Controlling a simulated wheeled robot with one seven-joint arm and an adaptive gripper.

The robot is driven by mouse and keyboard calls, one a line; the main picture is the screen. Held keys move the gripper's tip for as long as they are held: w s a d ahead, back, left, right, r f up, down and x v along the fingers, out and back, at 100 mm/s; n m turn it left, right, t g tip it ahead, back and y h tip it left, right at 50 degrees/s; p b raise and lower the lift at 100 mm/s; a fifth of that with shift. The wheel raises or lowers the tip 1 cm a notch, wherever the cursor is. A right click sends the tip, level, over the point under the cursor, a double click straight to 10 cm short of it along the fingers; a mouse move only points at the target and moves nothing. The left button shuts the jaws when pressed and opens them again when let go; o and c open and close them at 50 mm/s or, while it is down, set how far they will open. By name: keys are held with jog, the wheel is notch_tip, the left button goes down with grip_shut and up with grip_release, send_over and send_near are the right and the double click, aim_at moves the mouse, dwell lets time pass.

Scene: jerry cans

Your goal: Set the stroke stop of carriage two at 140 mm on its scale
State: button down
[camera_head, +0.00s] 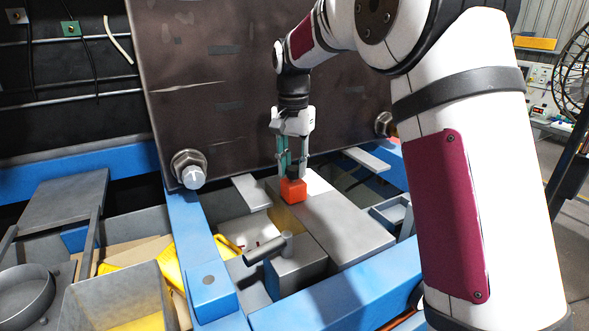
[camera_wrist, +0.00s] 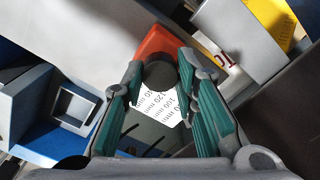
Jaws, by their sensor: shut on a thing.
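An orange stop block (camera_head: 293,191) sits on a long grey carriage bar (camera_head: 345,230) in the head view. My gripper (camera_head: 291,172) comes down on it from above, its green-padded fingers close together. In the wrist view the orange block (camera_wrist: 153,42) carries a dark round knob (camera_wrist: 160,75), and my fingertips close on either side of it. A white scale (camera_wrist: 163,103) with black numbers shows between the fingers; 120 and 100 can be made out. The fingers hide part of the block and scale, so I cannot read the stop's exact setting.
A grey block with a cylindrical handle (camera_head: 268,249) stands in front of the carriage bar. Blue frame beams (camera_head: 345,294) border the work area. A large dark plate (camera_head: 215,85) rises behind my gripper. Grey bins (camera_head: 118,300) with yellow contents lie at the left.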

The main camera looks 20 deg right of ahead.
jog(key=shift+w, duration=0.35)
jog(key=shift+s, duration=0.1)
jog(key=c, duration=1.3)
grip_release()
notch_tip(320, 180, up, 12)
